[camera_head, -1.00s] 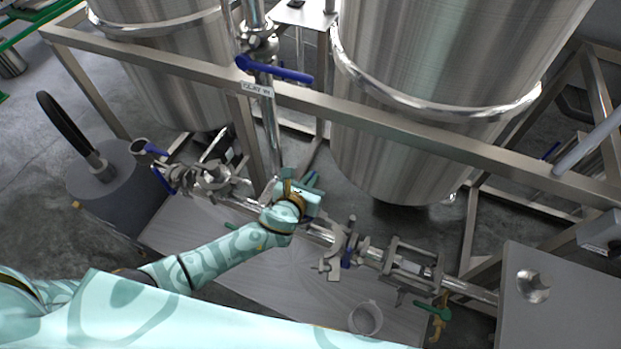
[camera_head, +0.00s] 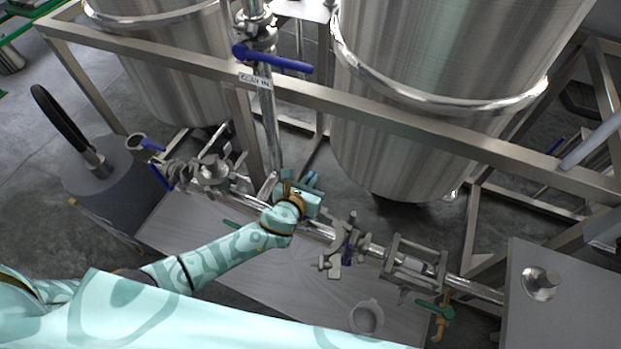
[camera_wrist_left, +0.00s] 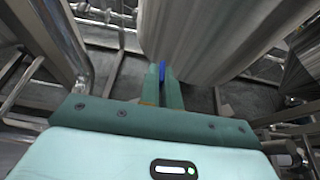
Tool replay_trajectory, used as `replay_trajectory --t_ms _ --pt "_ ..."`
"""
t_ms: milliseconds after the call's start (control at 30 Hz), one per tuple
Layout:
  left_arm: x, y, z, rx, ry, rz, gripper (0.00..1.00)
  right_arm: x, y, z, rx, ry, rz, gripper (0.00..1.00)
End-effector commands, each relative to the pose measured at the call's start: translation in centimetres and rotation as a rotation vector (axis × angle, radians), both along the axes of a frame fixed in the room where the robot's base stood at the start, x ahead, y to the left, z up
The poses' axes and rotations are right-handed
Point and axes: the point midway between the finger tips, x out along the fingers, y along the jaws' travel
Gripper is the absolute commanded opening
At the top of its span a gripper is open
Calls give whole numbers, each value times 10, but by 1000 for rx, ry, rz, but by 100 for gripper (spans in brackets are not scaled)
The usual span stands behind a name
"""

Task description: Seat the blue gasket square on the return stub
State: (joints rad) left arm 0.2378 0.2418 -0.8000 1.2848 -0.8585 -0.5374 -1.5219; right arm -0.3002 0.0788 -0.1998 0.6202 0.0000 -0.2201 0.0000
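My left gripper (camera_head: 310,181) reaches in from the left, above the horizontal pipe line in front of the tanks. In the left wrist view its two green fingers (camera_wrist_left: 162,86) are close together, with the blue gasket (camera_wrist_left: 161,70) pinched at their tips, seen as a narrow upright edge. In the head view only a small blue bit shows at the fingertips. The gasket is in the air, apart from any pipe as far as I can tell. I cannot tell for certain which pipe end is the return stub. My right gripper is not in view.
Two steel tanks (camera_head: 423,95) stand behind a frame rail (camera_head: 420,141). A blue-handled valve (camera_head: 272,59) is on the vertical pipe. Clamps (camera_head: 345,243) sit along the pipe line. A grey box (camera_head: 565,300) is at right.

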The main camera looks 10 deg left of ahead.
Motion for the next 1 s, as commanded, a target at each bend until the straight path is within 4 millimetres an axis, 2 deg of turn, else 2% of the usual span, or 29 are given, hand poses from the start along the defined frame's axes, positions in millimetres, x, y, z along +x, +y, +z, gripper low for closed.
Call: replay_trajectory --t_ms 167,267,300,633,767,1000 --pt "0 0 -5 0 0 0 0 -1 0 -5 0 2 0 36" --pt "0 0 -4 0 0 0 27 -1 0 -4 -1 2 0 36" --pt "0 0 -4 0 0 0 30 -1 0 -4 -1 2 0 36" --pt "-4 1 -2 1 0 0 30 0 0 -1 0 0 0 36" --pt "-23 4 8 0 0 -1 30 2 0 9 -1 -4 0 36" --pt "-82 17 34 0 1 -1 30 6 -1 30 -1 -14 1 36"
